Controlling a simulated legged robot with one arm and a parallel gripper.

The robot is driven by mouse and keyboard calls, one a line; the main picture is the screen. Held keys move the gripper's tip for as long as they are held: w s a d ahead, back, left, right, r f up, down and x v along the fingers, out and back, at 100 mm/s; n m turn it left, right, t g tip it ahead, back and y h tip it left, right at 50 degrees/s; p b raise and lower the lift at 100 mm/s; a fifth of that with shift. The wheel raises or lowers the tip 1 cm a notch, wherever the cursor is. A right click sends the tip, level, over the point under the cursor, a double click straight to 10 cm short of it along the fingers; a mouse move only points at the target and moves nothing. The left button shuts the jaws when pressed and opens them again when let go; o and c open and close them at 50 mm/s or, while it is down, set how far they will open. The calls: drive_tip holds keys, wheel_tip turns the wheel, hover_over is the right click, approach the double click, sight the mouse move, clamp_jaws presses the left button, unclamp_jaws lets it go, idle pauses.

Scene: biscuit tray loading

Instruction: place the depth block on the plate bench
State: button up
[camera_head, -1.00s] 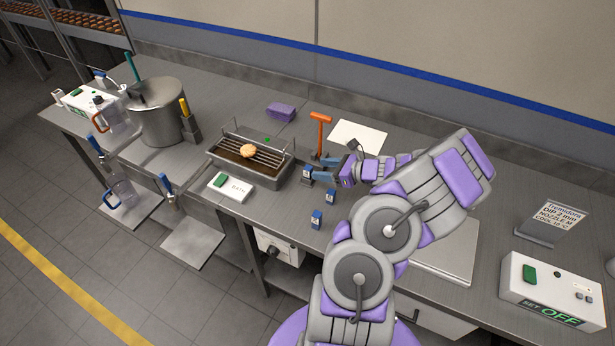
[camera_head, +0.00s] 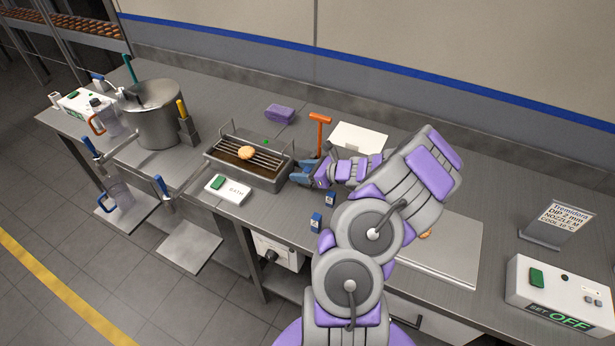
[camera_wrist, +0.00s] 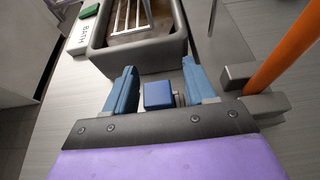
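Small blue-topped blocks stand on the steel bench (camera_head: 262,212). One block (camera_wrist: 158,95) is between my gripper's blue fingers in the wrist view, with a gap on either side. Two more blocks, one further back (camera_head: 330,199) and one nearer (camera_head: 316,222), stand in front of my arm. I cannot tell which is the depth block. My gripper (camera_head: 303,173) is low over the bench, right of the bath; it also shows in the wrist view (camera_wrist: 160,80), open. A flat metal plate (camera_head: 450,250) lies right of my arm, partly hidden; I cannot tell whether it is the plate bench.
The bath tray (camera_head: 262,183) holds a rack with a biscuit (camera_head: 246,153). An orange T-handled tool (camera_head: 319,134) stands close behind my gripper; its post (camera_wrist: 285,55) is right of the fingers. A white sheet (camera_head: 358,138) and purple sponge (camera_head: 280,113) lie behind.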

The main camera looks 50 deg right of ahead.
clamp_jaws()
idle(0.3)
drive_tip(key=shift+r, duration=0.1)
